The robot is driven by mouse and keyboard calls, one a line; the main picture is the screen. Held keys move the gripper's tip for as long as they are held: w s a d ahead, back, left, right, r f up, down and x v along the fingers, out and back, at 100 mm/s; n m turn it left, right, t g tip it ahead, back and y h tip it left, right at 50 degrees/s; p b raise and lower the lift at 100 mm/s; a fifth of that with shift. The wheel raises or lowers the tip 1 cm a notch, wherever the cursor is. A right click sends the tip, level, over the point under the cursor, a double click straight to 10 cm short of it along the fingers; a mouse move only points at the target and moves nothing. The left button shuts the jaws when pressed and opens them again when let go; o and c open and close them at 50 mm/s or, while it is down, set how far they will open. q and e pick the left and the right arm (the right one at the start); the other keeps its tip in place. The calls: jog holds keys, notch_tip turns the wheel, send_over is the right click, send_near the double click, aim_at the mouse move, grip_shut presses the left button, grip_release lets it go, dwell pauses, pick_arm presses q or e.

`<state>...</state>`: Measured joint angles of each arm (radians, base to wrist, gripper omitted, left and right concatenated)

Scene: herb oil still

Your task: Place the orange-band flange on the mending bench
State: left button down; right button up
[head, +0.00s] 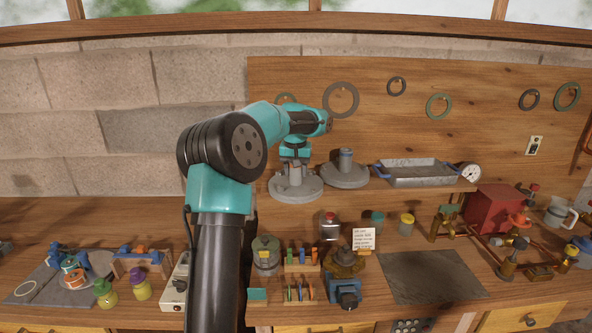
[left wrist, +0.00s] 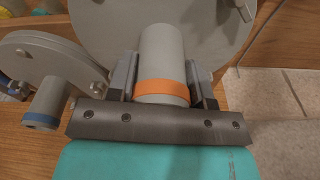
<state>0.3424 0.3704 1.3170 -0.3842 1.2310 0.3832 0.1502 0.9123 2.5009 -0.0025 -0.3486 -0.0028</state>
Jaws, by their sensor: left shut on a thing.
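The orange-band flange is a grey metal disc with an upright pipe neck. In the left wrist view, its orange band (left wrist: 161,92) circles the neck between my left gripper's fingers (left wrist: 163,88). In the head view, the flange (head: 295,188) is at the left of the wooden wall shelf. My left gripper (head: 295,160) is over it, shut on its neck. I cannot tell whether its disc touches the shelf. A second grey flange (head: 344,174) stands to its right; its band is blue (left wrist: 40,120) in the left wrist view. My right gripper is not in view.
A metal tray (head: 420,174) and a gauge (head: 469,172) share the shelf. Below, the wooden worktop has a bare dark grey mat (head: 432,276), a blue vise (head: 345,291), a red box (head: 493,210) and several jars. My left arm hides part of the worktop.

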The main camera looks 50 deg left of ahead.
pick_arm(q)
jog(key=c, duration=0.5)
grip_release()
jog(key=shift+f, duration=0.1)
jog(key=r, duration=0.7)
jog(key=s+r, duration=0.1)
jog(key=r, duration=0.3)
jog(key=shift+d+r, duration=0.25)
jog(key=shift+d, duration=0.15)
jog(key=shift+s+r, duration=0.1)
jog(key=shift+r, duration=0.3)
jog(key=shift+o, duration=0.2)
